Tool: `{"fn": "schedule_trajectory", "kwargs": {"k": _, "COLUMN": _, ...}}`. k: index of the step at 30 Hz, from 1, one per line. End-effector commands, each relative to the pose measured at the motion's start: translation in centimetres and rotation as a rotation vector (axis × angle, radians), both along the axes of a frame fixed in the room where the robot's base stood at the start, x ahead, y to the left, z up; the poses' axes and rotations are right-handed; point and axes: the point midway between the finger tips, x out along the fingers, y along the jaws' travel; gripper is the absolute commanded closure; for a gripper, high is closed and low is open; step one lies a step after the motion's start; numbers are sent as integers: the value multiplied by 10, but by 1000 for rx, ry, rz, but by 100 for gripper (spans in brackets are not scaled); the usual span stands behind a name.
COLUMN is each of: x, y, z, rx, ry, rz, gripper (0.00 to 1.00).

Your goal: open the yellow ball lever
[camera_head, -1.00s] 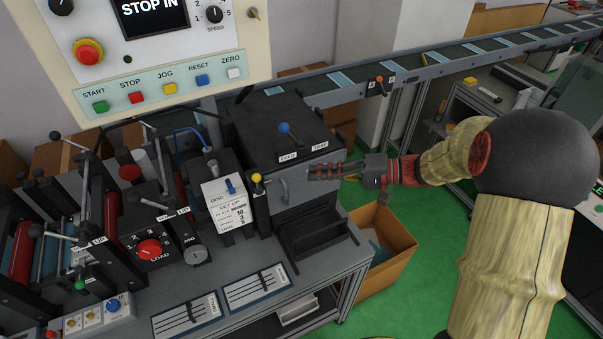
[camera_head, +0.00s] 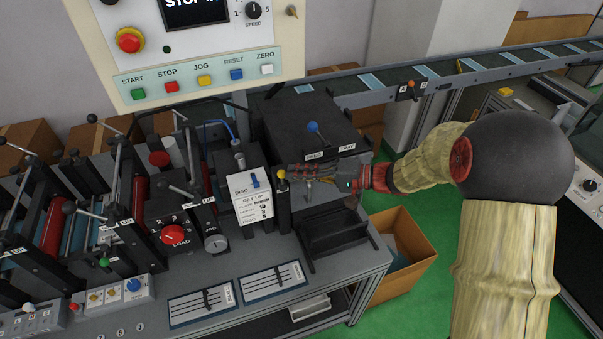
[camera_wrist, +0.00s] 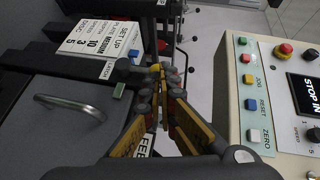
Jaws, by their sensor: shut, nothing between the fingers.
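The yellow ball lever (camera_head: 282,174) stands on the machine beside the white set-up card (camera_head: 254,200). In the wrist view its yellow ball (camera_wrist: 155,68) shows right at the fingertips. My gripper (camera_head: 289,173) reaches in from the right, with its fingertips beside the ball in the head view. In the wrist view my gripper (camera_wrist: 163,77) has its fingers together, with nothing held between them. I cannot tell whether the fingertips touch the ball. The lever's lower part is partly hidden.
A blue ball lever (camera_head: 313,127) stands on the dark box behind my gripper. A grey handle (camera_wrist: 72,106) lies near the fingers in the wrist view. The control panel (camera_head: 190,60) rises at the back. A cardboard box (camera_head: 410,262) stands on the green floor.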

Motion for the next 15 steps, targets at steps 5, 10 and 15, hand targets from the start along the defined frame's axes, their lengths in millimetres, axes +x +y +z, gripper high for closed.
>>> {"fn": "schedule_trajectory", "kwargs": {"k": 5, "x": 0, "y": 0, "z": 0, "rx": 0, "ry": 0, "rz": 0, "gripper": 100}}
{"fn": "schedule_trajectory", "kwargs": {"k": 10, "x": 0, "y": 1, "z": 1, "rx": -12, "ry": -5, "rz": 1, "gripper": 100}}
{"fn": "schedule_trajectory", "kwargs": {"k": 15, "x": -1, "y": 3, "z": 2, "rx": -50, "ry": -17, "rz": 3, "gripper": 100}}
